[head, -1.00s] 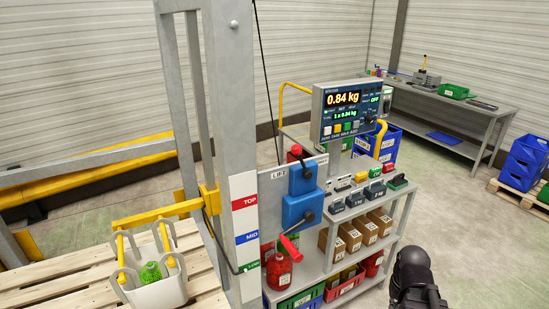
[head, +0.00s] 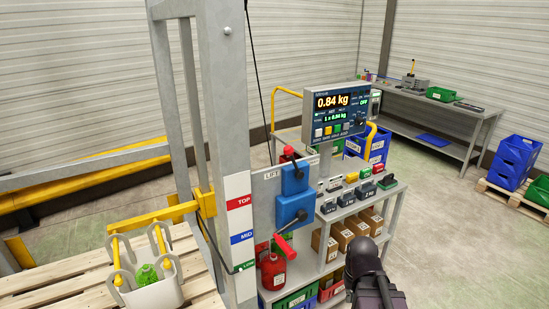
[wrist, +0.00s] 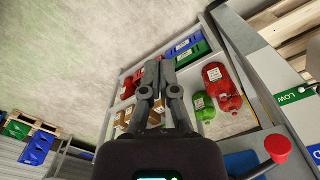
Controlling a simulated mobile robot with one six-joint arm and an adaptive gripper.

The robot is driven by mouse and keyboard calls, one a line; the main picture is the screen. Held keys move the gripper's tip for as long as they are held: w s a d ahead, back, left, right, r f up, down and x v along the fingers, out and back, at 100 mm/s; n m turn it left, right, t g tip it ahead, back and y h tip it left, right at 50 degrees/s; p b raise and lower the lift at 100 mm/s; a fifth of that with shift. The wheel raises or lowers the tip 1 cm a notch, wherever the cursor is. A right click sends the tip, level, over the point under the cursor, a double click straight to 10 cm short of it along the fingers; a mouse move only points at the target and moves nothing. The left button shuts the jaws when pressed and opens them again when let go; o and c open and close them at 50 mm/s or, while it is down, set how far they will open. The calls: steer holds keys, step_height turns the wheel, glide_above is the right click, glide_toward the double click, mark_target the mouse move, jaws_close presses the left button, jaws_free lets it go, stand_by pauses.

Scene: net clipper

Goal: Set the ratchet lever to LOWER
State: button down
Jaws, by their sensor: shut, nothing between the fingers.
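Two blue housings are mounted on the panel beside the grey post. The upper blue housing (head: 295,180), near the LIFT label (head: 271,175), has a small black lever (head: 298,172) and a red knob (head: 288,150) above it. The lower blue housing (head: 291,209) carries a crank with a red grip (head: 284,246). I cannot read a LOWER mark, nor tell the lever's setting. My gripper (wrist: 160,66) is shut and empty in the wrist view, pointing over the shelves. A red-ended rod (wrist: 278,146) shows at lower right there. In the head view, my dark arm is right of the housings.
Weights (head: 346,197) line the top shelf; red jugs (head: 273,272) and boxes (head: 333,246) sit lower.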

steer(key=shift+w, duration=0.1)
steer(key=m+t+h+p, duration=0.5)
steer(key=m+t+h, duration=0.3)
steer(key=t+h, duration=0.65)
glide_toward(294, 163)
steer(key=s+a+r, duration=0.3)
steer(key=s+a, duration=0.3)
steer(key=a, duration=0.1)
steer(key=shift+s+a+f+t, duration=0.1)
steer(key=shift+s+a+t, duration=0.05)
steer(key=shift+s+t, duration=0.1)
steer(key=shift+w, duration=0.15)
steer(key=p+x, duration=0.3)
steer(key=x, duration=1.1)
